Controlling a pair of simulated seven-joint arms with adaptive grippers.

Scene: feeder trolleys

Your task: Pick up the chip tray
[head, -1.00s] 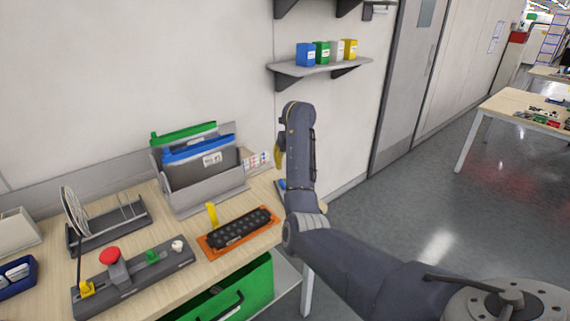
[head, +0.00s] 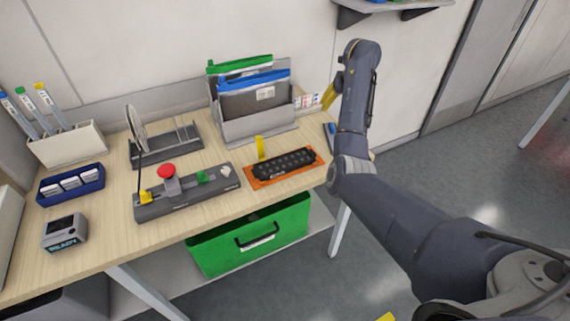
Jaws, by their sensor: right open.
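A long black tray (head: 285,165) with rows of dark round shapes lies on an orange base on the table; I take it as the chip tray. A yellow upright tab (head: 260,147) stands at its back left edge. My right gripper (head: 331,94) is above the table's right end, behind and right of the tray, apart from it. Only its yellow finger part shows clearly; the rest is hidden by my dark arm. It is open and nothing shows in it. My left gripper is not in view.
A grey control bar (head: 188,198) with a red button lies left of the tray. Behind are a file holder (head: 258,128) and a wire rack (head: 166,148). A blue box (head: 71,184) and a small display device (head: 64,233) sit at left. A green bin (head: 250,238) is below.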

